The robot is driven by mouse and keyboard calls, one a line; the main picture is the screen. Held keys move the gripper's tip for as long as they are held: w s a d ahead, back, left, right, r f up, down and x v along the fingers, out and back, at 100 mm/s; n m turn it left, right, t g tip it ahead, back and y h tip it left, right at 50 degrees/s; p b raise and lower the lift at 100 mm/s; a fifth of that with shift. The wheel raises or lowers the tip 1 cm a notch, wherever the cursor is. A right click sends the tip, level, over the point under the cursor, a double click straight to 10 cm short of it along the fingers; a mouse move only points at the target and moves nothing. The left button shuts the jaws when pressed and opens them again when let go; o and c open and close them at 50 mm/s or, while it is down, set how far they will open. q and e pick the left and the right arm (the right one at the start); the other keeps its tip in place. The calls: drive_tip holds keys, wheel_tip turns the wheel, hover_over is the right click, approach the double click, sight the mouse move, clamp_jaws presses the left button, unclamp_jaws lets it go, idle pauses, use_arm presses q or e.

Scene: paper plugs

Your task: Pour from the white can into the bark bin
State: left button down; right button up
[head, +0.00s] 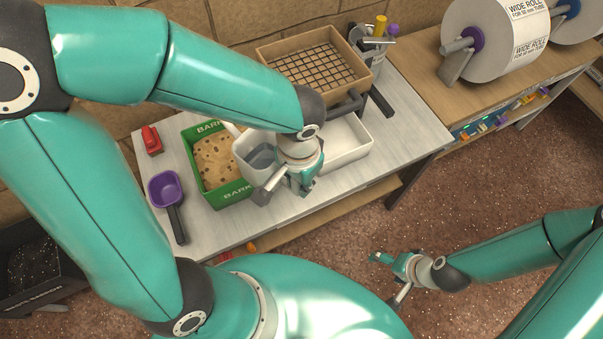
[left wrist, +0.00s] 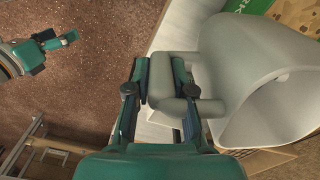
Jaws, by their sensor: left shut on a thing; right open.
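The white can (head: 247,150) is beside and partly over the right side of the green bark bin (head: 234,192). My left gripper (head: 297,180) is shut on its handle. In the left wrist view the gripper (left wrist: 162,85) closes on the grey handle, and the can's body (left wrist: 235,65) lies to the right with its wide opening facing the lower right. I cannot tell how far it is tilted. The bark bin holds light brown material with darker flecks. A corner of it shows in the left wrist view (left wrist: 248,6). My right gripper (head: 390,275) is open and empty over the floor.
A white tray (head: 350,160) stands right of the can, behind my left gripper. A wooden box with a grid (head: 268,52) is at the back. A purple scoop (head: 167,190) and a red object (head: 152,140) lie left of the bin.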

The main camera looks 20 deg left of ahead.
use_arm(q)
wheel_tip(320, 180, down, 3)
drive_tip(key=shift+w+d+f+b, duration=0.1)
drive_tip(key=shift+f+b, duration=0.05)
drive_tip(key=shift+b, duration=0.9)
drive_tip(key=shift+h, duration=0.7)
wheel_tip(320, 180, up, 4)
drive_tip(key=p, duration=0.5)
drive_tip(key=shift+d+r+p, duration=0.1)
drive_tip(key=shift+r+p, duration=0.15)
drive_tip(key=shift+p, duration=0.05)
drive_tip(key=shift+f+b, duration=0.4)
drive_tip(key=shift+r, duration=0.15)
drive_tip(key=shift+s+d+r+g+h, duration=0.1)
drive_tip(key=shift+d+r+g+h, duration=0.15)
drive_tip(key=shift+r, duration=0.45)
drive_tip(key=shift+s+r+g+h, duration=0.15)
drive_tip(key=shift+r+h, duration=0.2)
drive_tip(key=shift+r, duration=0.3)
drive_tip(key=shift+w+r, duration=0.1)
drive_tip(key=shift+a+r+h, duration=0.1)
drive_tip(key=shift+r+h, duration=0.5)
drive_tip(key=shift+r, duration=0.35)
